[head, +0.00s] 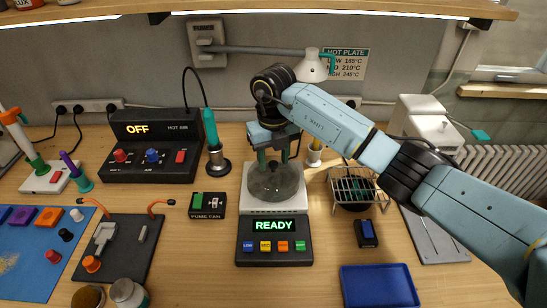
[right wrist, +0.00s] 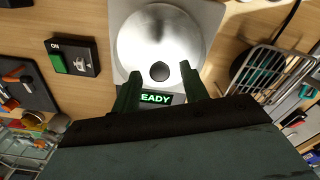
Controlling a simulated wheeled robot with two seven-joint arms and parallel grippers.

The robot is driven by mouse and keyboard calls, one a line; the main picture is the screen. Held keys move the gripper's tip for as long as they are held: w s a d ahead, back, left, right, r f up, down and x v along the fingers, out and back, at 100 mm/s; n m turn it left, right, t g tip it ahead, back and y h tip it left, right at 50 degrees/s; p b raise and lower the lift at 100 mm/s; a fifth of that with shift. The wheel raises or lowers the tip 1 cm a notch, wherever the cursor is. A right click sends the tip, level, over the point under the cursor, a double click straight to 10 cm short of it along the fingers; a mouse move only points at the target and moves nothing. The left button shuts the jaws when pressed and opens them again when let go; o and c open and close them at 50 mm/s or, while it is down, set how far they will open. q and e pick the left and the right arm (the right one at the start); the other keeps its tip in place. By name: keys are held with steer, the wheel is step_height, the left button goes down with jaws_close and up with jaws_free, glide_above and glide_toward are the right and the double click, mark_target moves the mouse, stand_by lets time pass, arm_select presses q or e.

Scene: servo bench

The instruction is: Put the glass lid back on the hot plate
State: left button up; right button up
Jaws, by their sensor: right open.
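The hot plate (head: 245,208) stands in the middle of the bench, its display reading READY. The glass lid (head: 276,186), a grey see-through dome, rests over its top plate. My right gripper (head: 272,160) points down just above the lid. In the right wrist view its green fingers (right wrist: 158,85) are open, apart and empty, near the knob. Whether they touch the lid cannot be told. My left gripper is not in view.
A fume fan switch (head: 207,205) sits left of the plate, beside a soldering iron (head: 213,140) and hot air station (head: 150,160). A wire basket (head: 355,185) stands close on the right. A blue tray (head: 380,285) lies front right. A white lamp head (head: 311,68) hangs behind my arm.

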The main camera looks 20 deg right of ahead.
mark_target(274, 163)
step_height(274, 163, up, 12)
steer(key=shift+b, duration=0.35)
